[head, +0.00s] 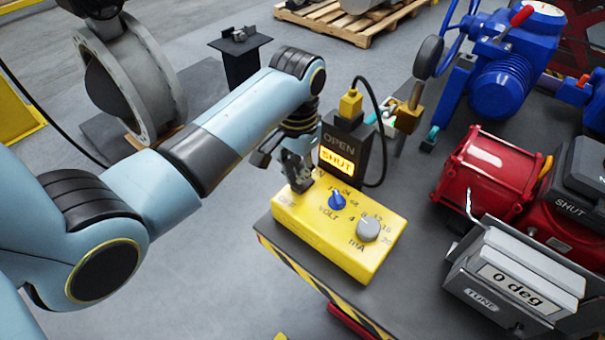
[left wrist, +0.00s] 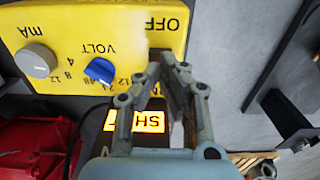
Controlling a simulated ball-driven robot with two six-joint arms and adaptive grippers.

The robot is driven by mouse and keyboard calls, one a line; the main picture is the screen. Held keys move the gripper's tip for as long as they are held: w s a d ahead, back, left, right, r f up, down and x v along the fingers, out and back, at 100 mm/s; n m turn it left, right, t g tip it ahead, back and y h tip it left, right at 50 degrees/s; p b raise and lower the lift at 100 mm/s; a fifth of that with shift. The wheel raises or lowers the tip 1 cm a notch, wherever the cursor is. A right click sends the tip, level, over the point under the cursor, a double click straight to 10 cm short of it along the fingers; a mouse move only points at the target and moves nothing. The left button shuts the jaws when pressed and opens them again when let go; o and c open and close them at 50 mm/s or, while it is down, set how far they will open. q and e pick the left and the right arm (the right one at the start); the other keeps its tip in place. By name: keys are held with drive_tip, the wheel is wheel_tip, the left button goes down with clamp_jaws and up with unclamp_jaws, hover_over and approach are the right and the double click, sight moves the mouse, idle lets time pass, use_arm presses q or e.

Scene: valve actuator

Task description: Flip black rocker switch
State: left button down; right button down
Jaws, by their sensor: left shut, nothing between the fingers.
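A yellow control box (head: 325,238) sits on the dark bench, with a blue VOLT knob (head: 338,200), a grey mA knob (head: 368,229) and an OFF label near its left corner. The left wrist view shows the same box (left wrist: 120,25) upside down. My left gripper (head: 300,184) is shut and empty, its fingers (left wrist: 168,62) pointing down at the box beside the OFF label. The black rocker switch cannot be made out; the fingers seem to cover that spot. I cannot tell whether they touch it. My right gripper is not in view.
A black indicator (head: 347,140) with a lit yellow SHUT panel stands right behind the box, close to my left gripper. A red actuator (head: 490,180) and a grey unit reading "0 deg" (head: 515,280) stand to the right. Blue valve equipment (head: 500,85) is behind.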

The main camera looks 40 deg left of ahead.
sight(298, 186)
use_arm(q)
drive_tip(key=shift+f+b, duration=0.6)
drive_tip(key=shift+f, duration=0.65)
idle(0.9)
wheel_tip(298, 186, up, 3)
drive_tip(key=p, duration=0.2)
drive_tip(key=shift+f+p, duration=0.15)
drive_tip(key=shift+p, duration=0.2)
drive_tip(key=shift+r, duration=2.15)
